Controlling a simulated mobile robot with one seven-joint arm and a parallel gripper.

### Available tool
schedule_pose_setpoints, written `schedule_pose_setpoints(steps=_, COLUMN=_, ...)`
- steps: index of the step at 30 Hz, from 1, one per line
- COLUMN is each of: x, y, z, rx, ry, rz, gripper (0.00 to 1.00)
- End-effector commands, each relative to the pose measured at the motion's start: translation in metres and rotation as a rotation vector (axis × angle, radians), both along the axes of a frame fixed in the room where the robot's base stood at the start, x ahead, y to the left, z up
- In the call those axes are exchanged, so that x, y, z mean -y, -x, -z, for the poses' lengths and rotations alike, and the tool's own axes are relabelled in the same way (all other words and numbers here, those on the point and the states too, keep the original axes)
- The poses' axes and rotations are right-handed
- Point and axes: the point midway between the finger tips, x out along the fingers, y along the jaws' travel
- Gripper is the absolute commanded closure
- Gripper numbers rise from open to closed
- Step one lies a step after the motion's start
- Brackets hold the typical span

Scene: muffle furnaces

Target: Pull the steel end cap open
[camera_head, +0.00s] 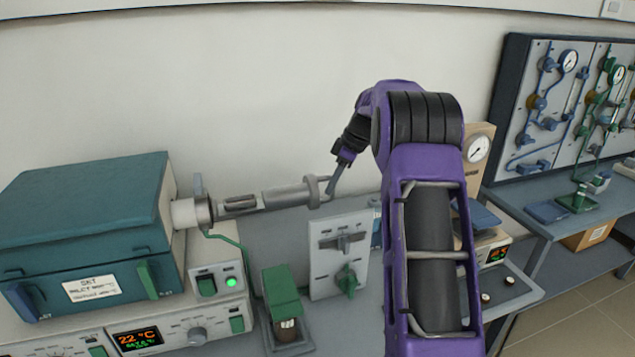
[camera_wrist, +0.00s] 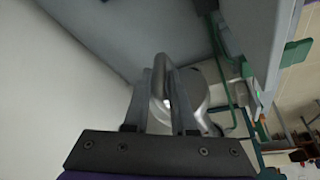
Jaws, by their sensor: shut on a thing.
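The steel end cap (camera_head: 313,191) is a round disc at the right end of a horizontal metal tube (camera_head: 265,198) that comes out of the teal furnace (camera_head: 90,215). The cap seems to sit against the tube end; any gap there is too small to tell. My gripper (camera_head: 328,190) reaches it from the upper right. In the wrist view the cap's shiny round face (camera_wrist: 200,98) lies just beyond my fingers. My gripper (camera_wrist: 160,80) is shut on the cap's handle, a metal bar standing out from its face. The fingers partly hide the handle and cap.
Below the tube stand a switch box with a green light (camera_head: 220,283), a green-topped device (camera_head: 284,295) and a pale panel with knobs (camera_head: 338,255). A gauge board (camera_head: 570,100) stands at the right. The space above the tube, before the wall, is clear.

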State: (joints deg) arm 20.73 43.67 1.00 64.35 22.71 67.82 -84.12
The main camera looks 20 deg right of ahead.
Motion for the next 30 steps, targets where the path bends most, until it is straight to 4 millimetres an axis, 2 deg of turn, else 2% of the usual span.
schedule_pose_setpoints(steps=1, x=-0.001, y=-0.004, z=-0.005, rx=0.015, ry=0.000, rz=0.002, gripper=1.00)
schedule_pose_setpoints(steps=7, x=-0.002, y=-0.004, z=-0.005, rx=0.016, ry=0.000, rz=0.001, gripper=1.00)
schedule_pose_setpoints(steps=8, x=-0.002, y=-0.004, z=-0.005, rx=0.017, ry=0.000, rz=0.000, gripper=0.74)
schedule_pose_setpoints(steps=12, x=-0.002, y=-0.003, z=-0.004, rx=0.013, ry=-0.001, rz=-0.001, gripper=0.50)
schedule_pose_setpoints(steps=19, x=-0.002, y=-0.002, z=-0.003, rx=0.008, ry=-0.001, rz=-0.001, gripper=0.50)
schedule_pose_setpoints(steps=23, x=0.001, y=0.000, z=-0.009, rx=0.008, ry=-0.001, rz=-0.001, gripper=0.50)
schedule_pose_setpoints(steps=26, x=0.006, y=0.003, z=-0.023, rx=0.009, ry=0.000, rz=0.000, gripper=0.50)
schedule_pose_setpoints(steps=30, x=0.016, y=0.010, z=-0.053, rx=0.010, ry=0.001, rz=-0.001, gripper=0.50)
